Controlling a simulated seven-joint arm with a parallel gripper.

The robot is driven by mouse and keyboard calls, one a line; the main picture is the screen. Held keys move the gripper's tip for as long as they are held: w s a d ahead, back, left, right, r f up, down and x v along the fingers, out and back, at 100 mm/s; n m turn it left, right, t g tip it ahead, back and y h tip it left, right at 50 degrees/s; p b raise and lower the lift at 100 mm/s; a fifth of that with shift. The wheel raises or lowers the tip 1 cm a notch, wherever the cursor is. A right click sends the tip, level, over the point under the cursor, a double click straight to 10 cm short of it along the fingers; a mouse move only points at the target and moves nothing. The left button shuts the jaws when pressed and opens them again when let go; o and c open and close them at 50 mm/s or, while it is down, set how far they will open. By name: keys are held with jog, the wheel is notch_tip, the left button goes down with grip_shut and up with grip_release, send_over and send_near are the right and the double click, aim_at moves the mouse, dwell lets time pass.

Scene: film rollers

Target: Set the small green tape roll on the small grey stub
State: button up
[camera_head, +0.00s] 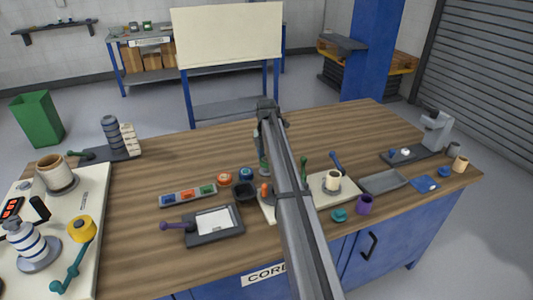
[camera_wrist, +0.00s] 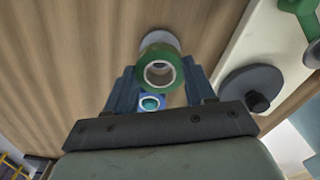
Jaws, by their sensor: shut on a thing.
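The small green tape roll (camera_wrist: 179,70), with a pale core, is between the fingertips of my gripper (camera_wrist: 160,80) in the wrist view. The blue fingers are closed on its sides. A light grey round piece (camera_wrist: 158,38) shows just past the roll, partly covered by it; it may be the grey stub, but I cannot tell its height or whether the roll touches it. In the head view my gripper (camera_head: 263,148) hangs over the middle of the wooden table, mostly behind my arm, with a bit of green low beside it.
A cream board with a dark grey disc (camera_wrist: 250,86) and a green handle (camera_wrist: 298,8) lies right in the wrist view. A small teal ring on blue (camera_wrist: 150,103) shows between the fingers. Orange roll (camera_head: 224,179), blue roll (camera_head: 246,174) and black cup (camera_head: 244,191) stand near my gripper.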

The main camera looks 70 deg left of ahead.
jog(key=shift+f, duration=1.65)
jog(key=o, duration=1.1)
jog(key=shift+r, duration=0.15)
notch_tip(320, 180, up, 14)
jog(key=shift+f, duration=0.2)
